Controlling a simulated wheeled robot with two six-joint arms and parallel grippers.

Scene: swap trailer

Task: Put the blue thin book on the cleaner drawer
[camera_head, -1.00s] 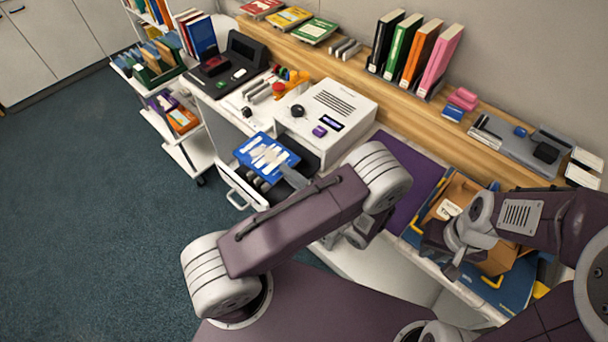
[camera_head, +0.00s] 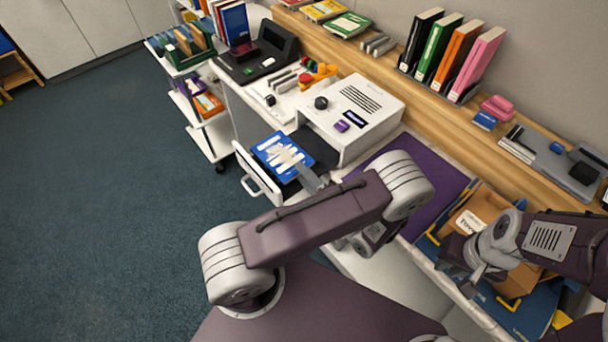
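The blue thin book (camera_head: 276,151) has a pale pattern on its cover and lies flat over the open drawer (camera_head: 262,182) of the white cleaner (camera_head: 370,105). My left gripper (camera_head: 308,178) is at the book's near right corner and appears shut on that edge. The book hides most of the drawer's inside, so I cannot tell whether it touches the drawer. My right gripper (camera_head: 476,272) is at the right, by a cardboard-brown box (camera_head: 466,212). Its finger opening is unclear.
A purple mat (camera_head: 435,175) lies right of the cleaner. Upright books (camera_head: 450,55) stand on the wooden shelf behind. A black device (camera_head: 258,55) and small coloured parts (camera_head: 318,73) sit left of the cleaner. A white cart (camera_head: 205,130) stands at the left, beside open floor.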

